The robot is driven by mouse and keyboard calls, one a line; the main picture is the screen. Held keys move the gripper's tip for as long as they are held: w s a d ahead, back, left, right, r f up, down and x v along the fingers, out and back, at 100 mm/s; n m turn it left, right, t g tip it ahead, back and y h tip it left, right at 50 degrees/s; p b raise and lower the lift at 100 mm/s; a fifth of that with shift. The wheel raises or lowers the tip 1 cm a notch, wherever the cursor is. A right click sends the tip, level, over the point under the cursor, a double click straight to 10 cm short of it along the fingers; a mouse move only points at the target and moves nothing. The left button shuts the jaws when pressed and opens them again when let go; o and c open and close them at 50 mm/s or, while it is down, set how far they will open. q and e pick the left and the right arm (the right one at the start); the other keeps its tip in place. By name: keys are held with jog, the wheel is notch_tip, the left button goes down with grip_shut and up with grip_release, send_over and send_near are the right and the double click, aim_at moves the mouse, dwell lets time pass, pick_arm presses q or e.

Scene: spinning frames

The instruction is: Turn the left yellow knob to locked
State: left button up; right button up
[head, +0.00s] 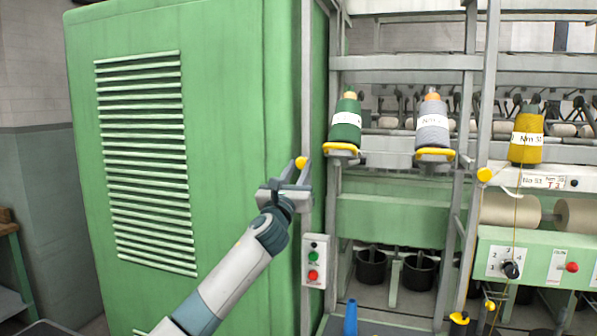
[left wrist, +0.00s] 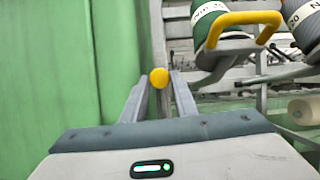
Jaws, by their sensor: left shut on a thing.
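The left yellow knob (head: 301,162) is a small round knob on the grey upright beside the green cabinet. My left gripper (head: 290,178) is at this knob, with its fingers just below and around it in the head view. In the left wrist view the knob (left wrist: 159,78) sits between the tips of the two grey fingers (left wrist: 160,90), which are closed on it. Its locked or unlocked marking cannot be made out. Another yellow knob (head: 485,175) is on the upright further right. My right gripper is not in view.
A large green cabinet (head: 225,250) stands close on the left. Spools, a green one (head: 346,118), a grey one (head: 432,128) and a yellow one (head: 527,145), stand at the right on the frame. A button box (head: 314,261) hangs below the gripper.

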pick_arm(q)
jog(key=n, duration=0.1)
jog(key=n+y, duration=0.1)
jog(key=shift+d+f+n+y+b, duration=0.1)
jog(key=shift+d+n+y+b, duration=0.05)
jog(key=shift+n+y+b, duration=0.2)
jog(key=n+y, duration=0.2)
jog(key=n, duration=0.1)
jog(key=shift+d+n+b, duration=0.1)
jog(key=shift+n+b, duration=0.15)
jog(key=shift+b, duration=0.05)
jog(key=n, duration=0.2)
jog(key=n+y, duration=0.1)
jog(key=n, duration=0.1)
jog(key=n+y, duration=0.1)
jog(key=n, duration=0.1)
jog(key=shift+s+d+r+g+y, duration=0.1)
jog(key=shift+d+r+g+y, duration=0.1)
jog(key=shift+r+g+y, duration=0.1)
jog(key=n+y, duration=0.1)
jog(key=n, duration=0.2)
jog(key=shift+d+r+g, duration=0.1)
jog(key=shift+g, duration=0.3)
jog(key=n+g+p, duration=0.1)
jog(key=n, duration=0.2)
jog(key=shift+r+y, duration=0.2)
jog(key=shift+y, duration=0.15)
jog(key=shift+r+n+g+p, duration=0.1)
jog(key=shift+n+g+p, duration=0.35)
jog(key=shift+n, duration=1.15)
